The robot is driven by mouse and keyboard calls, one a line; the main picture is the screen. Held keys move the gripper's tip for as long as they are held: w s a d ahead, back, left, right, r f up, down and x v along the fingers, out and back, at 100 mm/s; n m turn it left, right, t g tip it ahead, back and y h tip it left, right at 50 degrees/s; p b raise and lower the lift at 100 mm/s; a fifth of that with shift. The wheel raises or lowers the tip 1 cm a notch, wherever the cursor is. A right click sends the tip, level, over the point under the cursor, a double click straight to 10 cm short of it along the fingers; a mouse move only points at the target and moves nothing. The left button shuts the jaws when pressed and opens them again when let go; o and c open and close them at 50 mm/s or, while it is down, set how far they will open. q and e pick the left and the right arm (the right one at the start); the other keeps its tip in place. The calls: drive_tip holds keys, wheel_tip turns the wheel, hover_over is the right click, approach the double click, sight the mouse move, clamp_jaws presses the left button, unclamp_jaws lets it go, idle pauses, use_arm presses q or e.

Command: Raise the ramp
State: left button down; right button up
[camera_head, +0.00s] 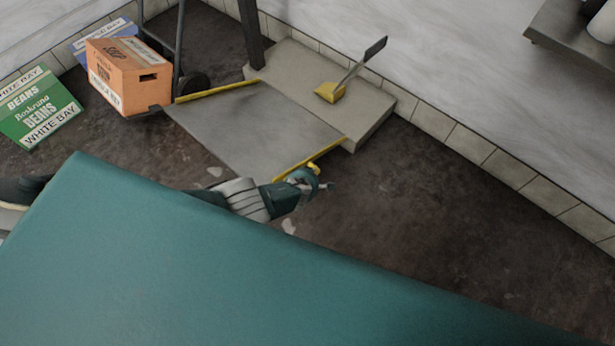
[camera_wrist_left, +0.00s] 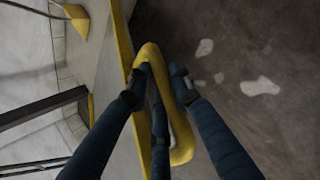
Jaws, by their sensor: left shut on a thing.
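The grey ramp (camera_head: 255,125) with yellow side edges lies sloping from the low platform (camera_head: 370,105) down toward the floor in the head view. A yellow handle loop (camera_wrist_left: 182,150) is fixed along its near yellow edge (camera_wrist_left: 124,50). My own teal body hides part of the left arm. My right gripper is not in view.
A yellow wedge-shaped piece with a dark-ended lever (camera_head: 332,91) stands on the platform. An orange soup box (camera_head: 125,72), a green beans box (camera_head: 38,110) and a dark hand truck (camera_head: 178,50) are at the left. Bare floor (camera_head: 420,220) lies to the right.

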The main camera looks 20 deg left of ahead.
use_arm(q)
drive_tip(key=shift+w+d+r, duration=0.15)
drive_tip(key=shift+w+r, duration=0.15)
drive_tip(key=c, duration=1.8)
unclamp_jaws()
drive_tip(key=shift+s+f, duration=0.15)
